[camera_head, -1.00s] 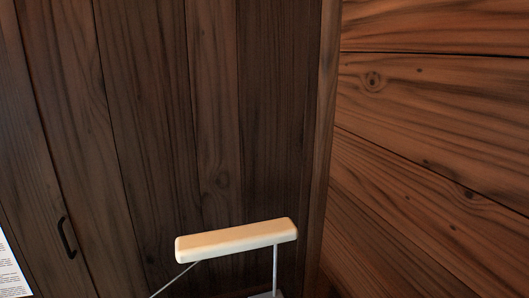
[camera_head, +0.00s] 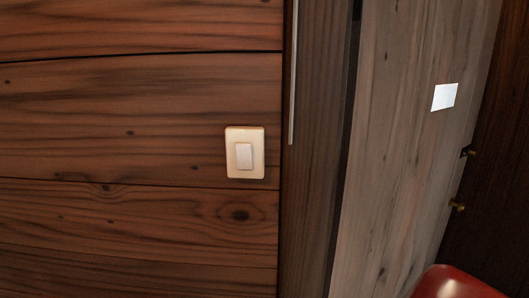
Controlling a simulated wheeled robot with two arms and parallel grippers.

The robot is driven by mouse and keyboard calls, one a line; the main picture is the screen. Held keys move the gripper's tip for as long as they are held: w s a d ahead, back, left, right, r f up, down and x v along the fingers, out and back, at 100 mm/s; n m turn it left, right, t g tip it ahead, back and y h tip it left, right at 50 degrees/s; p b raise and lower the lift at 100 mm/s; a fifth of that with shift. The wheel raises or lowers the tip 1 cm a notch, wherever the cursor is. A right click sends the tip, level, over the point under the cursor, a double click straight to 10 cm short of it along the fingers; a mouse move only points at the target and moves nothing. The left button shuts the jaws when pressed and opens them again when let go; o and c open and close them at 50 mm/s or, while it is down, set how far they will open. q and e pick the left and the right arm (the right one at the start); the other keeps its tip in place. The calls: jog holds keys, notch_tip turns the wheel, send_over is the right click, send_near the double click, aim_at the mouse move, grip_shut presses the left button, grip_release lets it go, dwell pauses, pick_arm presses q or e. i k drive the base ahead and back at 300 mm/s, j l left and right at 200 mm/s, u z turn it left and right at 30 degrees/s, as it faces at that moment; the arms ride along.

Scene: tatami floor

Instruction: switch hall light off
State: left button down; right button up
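A light switch (camera_head: 245,153) is in the head view, a cream plate with a pale rocker in its middle. It is fixed upright on the reddish wooden plank wall, close to the wall's right end. I cannot tell from the rocker whether it is on or off. Neither of my grippers is in view.
Right of the switch is a dark wooden panel with a long vertical metal bar (camera_head: 292,75). Beyond it stands a greyish wooden panel with a white square (camera_head: 444,97) and brass fittings (camera_head: 457,205) at its edge. A red rounded object (camera_head: 455,284) shows at the bottom right.

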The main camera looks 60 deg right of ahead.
aim_at(244, 150)
jog(key=z, duration=1.7)
